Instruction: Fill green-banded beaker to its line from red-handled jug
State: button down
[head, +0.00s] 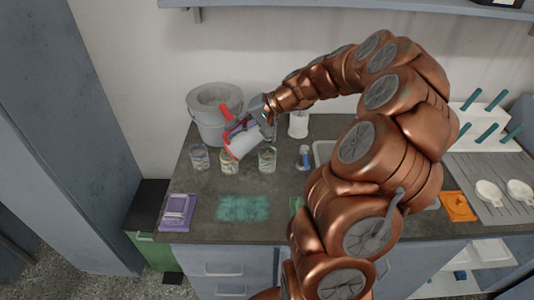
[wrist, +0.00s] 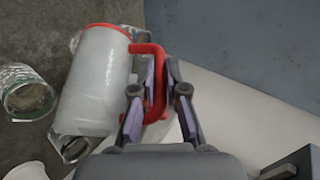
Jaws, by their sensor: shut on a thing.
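My gripper (wrist: 157,80) is shut on the red handle of the white jug (wrist: 95,80). In the head view the jug (head: 244,143) is tilted, its red-rimmed mouth towards the lower left, above the middle of three clear beakers. The middle beaker (head: 229,164) shows yellowish contents or marking. The left beaker (head: 200,157) and right beaker (head: 267,160) stand on either side. In the wrist view one glass (wrist: 27,92) with a greenish tint stands left of the jug; other glass is partly hidden behind the jug. No stream is clearly visible.
A grey bucket (head: 208,130) stands behind the beakers. A white container (head: 298,124) and a small blue-marked bottle (head: 304,158) stand to the right. A green patch (head: 243,208) and purple item (head: 177,211) lie in front. My arm covers part of the right counter.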

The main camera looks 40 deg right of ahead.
aim_at(222, 137)
jog(key=shift+w+a+n+g+h, duration=0.1)
jog(key=shift+a+n+g+h, duration=0.2)
jog(key=shift+a+h, duration=0.4)
jog(key=shift+w+a+f+g+h+b, duration=0.15)
jog(key=shift+a+f+g+h+b, duration=0.2)
jog(key=shift+f+h, duration=0.5)
jog(key=shift+w+a+r+n+h+p, duration=0.2)
jog(key=shift+a+h+p, duration=0.1)
jog(key=shift+a+h, duration=0.2)
jog(key=shift+w+a+r+n+h+p, duration=0.15)
jog(key=shift+a+h+p, duration=0.1)
jog(key=shift+a+h, duration=0.15)
jog(key=a+f+n+g+h, duration=0.1)
jog(key=a+f+h, duration=0.3)
jog(key=h, duration=0.1)
jog(key=shift+w+a+g+p, duration=0.2)
jog(key=shift+w+g+p, duration=0.1)
jog(key=shift+w+g, duration=0.1)
jog(key=shift+a+f, duration=0.1)
jog(key=shift+f, duration=0.05)
